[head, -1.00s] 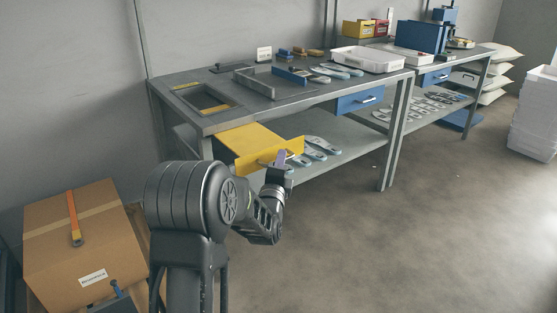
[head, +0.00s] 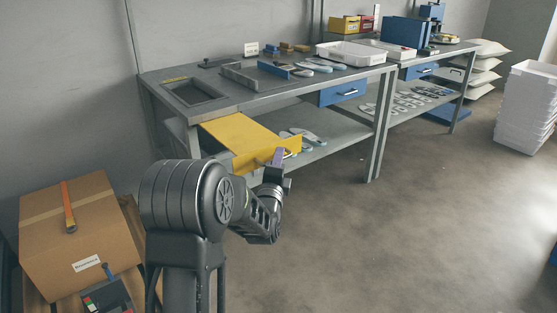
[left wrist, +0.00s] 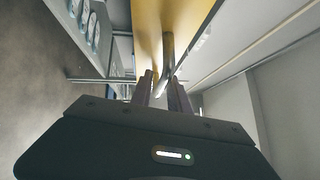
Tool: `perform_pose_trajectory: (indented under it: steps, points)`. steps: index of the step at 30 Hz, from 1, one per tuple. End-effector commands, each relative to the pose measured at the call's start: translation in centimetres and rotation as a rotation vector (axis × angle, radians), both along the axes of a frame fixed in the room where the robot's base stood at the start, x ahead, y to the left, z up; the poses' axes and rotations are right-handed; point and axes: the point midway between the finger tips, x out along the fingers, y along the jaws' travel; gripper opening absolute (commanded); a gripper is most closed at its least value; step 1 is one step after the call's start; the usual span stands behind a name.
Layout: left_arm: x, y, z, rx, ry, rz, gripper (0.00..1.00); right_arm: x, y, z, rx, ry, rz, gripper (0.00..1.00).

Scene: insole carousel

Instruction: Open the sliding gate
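The sliding gate (head: 232,132) is a yellow plate with an upright front flange. It sticks out from the front edge of the near workbench, below its top. The rectangular opening (head: 194,90) in the bench top shows dark grey inside. My left gripper (head: 277,160) is at the flange, partly hidden by my arm. In the left wrist view, my left gripper (left wrist: 164,90) has its fingers on both sides of a grey bar handle (left wrist: 168,52), close against it, on the yellow gate (left wrist: 148,32). My right gripper is not in view.
The near workbench (head: 225,104) carries a white tray (head: 357,54) and grey insoles; more insoles lie on the lower shelves. A cardboard box (head: 75,232) stands at left. White crates (head: 527,105) are stacked at right. The floor (head: 400,240) in front is open.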

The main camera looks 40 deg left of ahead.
Motion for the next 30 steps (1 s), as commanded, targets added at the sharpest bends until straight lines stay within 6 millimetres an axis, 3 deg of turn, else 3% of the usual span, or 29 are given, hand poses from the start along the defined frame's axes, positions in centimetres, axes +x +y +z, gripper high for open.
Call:
perform_pose_trajectory:
  steps: [3,14,30]
  points:
    - [0.0,0.0,0.0,0.0,0.0,0.0,0.32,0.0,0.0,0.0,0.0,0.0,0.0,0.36]
    - [-0.4,-0.2,0.0,-0.001,0.0,0.0,0.32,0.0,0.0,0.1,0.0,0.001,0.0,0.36]
    - [-6.6,-3.5,-0.9,0.0,-0.001,0.0,0.32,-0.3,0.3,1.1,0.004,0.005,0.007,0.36]
